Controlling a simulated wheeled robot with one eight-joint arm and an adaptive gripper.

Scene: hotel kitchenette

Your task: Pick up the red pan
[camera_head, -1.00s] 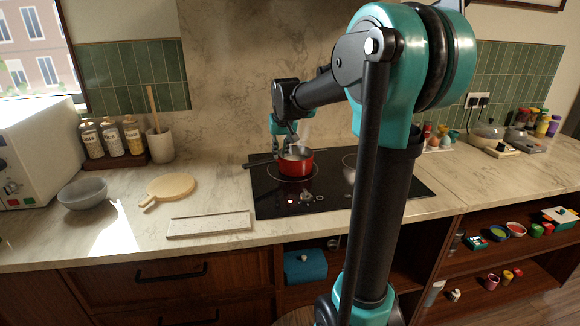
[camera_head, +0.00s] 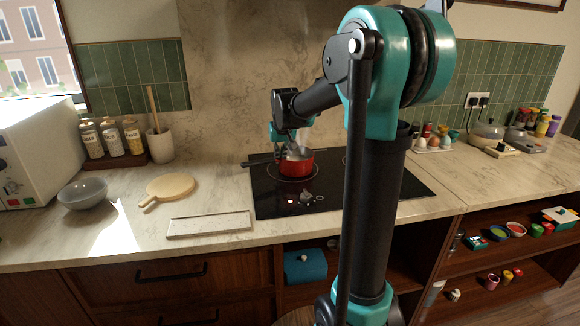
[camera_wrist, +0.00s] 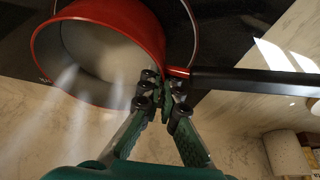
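The red pan (camera_head: 296,165) sits on the left burner of the black cooktop, with pale steam above it. Its dark handle (camera_head: 261,160) points left in the head view. In the wrist view the pan (camera_wrist: 120,20) fills the upper left, pale inside. Its black handle (camera_wrist: 255,80) runs right. My gripper (camera_wrist: 164,88) has its fingers drawn close together at the pan's side, where the handle joins; it appears shut there. The fingertips are partly hidden. In the head view my gripper (camera_head: 279,147) is small, just behind and left of the pan.
The cooktop (camera_head: 265,205) is partly covered by my arm. A round wooden board (camera_head: 171,187), a pale flat tray (camera_head: 208,224), a grey bowl (camera_head: 83,193) and a utensil crock (camera_head: 160,146) stand left of it. The marble wall rises close behind.

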